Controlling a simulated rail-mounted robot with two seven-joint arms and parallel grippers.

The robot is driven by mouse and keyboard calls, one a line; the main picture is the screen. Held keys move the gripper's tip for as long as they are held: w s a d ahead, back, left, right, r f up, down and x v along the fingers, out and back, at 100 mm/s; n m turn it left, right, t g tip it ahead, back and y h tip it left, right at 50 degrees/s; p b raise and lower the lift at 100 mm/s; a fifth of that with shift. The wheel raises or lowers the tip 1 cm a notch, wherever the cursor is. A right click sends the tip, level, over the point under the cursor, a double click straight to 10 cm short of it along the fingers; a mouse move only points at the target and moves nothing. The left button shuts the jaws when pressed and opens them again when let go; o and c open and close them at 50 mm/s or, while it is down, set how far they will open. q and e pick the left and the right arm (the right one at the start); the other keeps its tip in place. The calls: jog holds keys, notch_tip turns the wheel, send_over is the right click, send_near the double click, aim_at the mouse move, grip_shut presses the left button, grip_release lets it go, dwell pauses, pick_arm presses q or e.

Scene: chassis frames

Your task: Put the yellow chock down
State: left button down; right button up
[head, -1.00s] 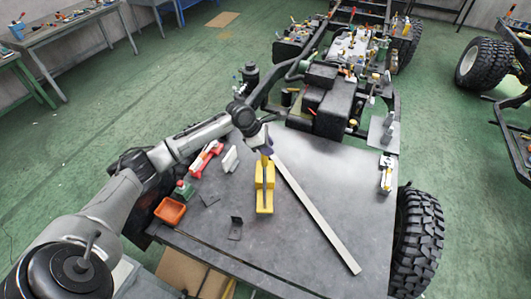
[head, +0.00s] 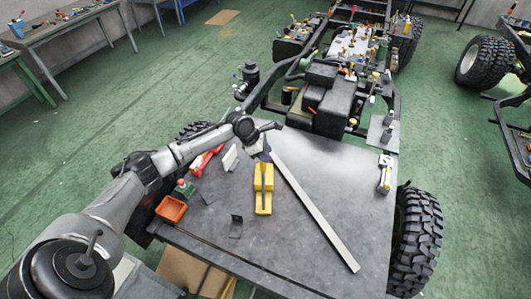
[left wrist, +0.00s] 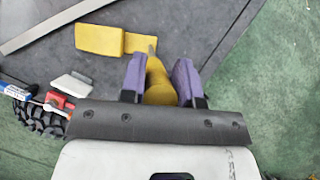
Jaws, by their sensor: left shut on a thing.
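The yellow chock (head: 263,203) is upright over the middle of the grey table, left of a long pale bar. My left gripper (head: 264,157) is above its far end. In the left wrist view my purple gripper fingers (left wrist: 158,66) are shut on the rounded yellow grip of the chock, whose stepped body (left wrist: 98,40) reaches out to the upper left. The chock's underside is at or very near the table top; I cannot tell if it touches. My right gripper is not in view.
The long pale bar (head: 313,211) lies right of the chock. A red tool (head: 205,160), a white block (head: 231,158), an orange tray (head: 171,209) and a dark bracket (head: 236,227) lie to the left. The right part of the table is largely clear. A chassis stands behind.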

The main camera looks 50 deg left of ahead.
pick_arm(q)
jog(key=c, duration=0.8)
grip_release()
jog(key=shift+c, duration=0.2)
